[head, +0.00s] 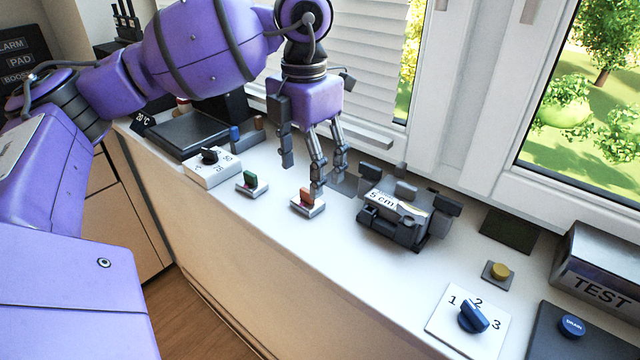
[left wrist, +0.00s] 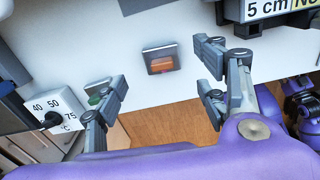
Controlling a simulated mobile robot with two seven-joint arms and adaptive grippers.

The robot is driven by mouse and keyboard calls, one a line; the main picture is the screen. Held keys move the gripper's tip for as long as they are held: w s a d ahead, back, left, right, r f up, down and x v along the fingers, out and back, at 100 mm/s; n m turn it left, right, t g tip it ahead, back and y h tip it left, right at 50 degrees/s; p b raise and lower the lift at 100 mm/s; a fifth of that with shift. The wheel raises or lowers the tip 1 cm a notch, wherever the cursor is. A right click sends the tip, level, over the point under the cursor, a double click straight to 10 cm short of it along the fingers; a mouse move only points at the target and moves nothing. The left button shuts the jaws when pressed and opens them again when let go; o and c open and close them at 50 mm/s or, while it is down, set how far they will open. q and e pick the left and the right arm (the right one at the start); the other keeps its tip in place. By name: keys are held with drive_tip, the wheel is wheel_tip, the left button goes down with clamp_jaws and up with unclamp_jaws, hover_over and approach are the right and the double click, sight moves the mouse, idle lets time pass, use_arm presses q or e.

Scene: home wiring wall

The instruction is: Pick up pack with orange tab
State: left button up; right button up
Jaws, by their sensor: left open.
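The pack with the orange tab (head: 307,202) sits on the white counter near its front edge, a small grey block with an orange tab on top. It also shows in the left wrist view (left wrist: 160,60), above the middle. My left gripper (head: 312,175) is open and points down just above and behind the pack. In the left wrist view the open fingers (left wrist: 163,80) are spread to both sides of the pack, with nothing between them held. I cannot tell the exact height gap. My right gripper is not seen.
A pack with a green tab (head: 251,183) stands left of the orange one. A white dial box (head: 212,168) is further left. A dark device marked 5 cm (head: 402,212) stands close on the right. The window (head: 590,110) is behind. Counter in front of the device is clear.

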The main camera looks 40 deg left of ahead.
sight(307, 191)
use_arm(q)
drive_tip(key=f, duration=0.4)
drive_tip(key=shift+s+d+f, duration=0.1)
drive_tip(key=shift+s+f, duration=0.15)
drive_tip(key=shift+f, duration=0.5)
drive_tip(key=shift+w+f, duration=0.15)
drive_tip(key=c, duration=1.1)
drive_tip(key=shift+c, duration=0.7)
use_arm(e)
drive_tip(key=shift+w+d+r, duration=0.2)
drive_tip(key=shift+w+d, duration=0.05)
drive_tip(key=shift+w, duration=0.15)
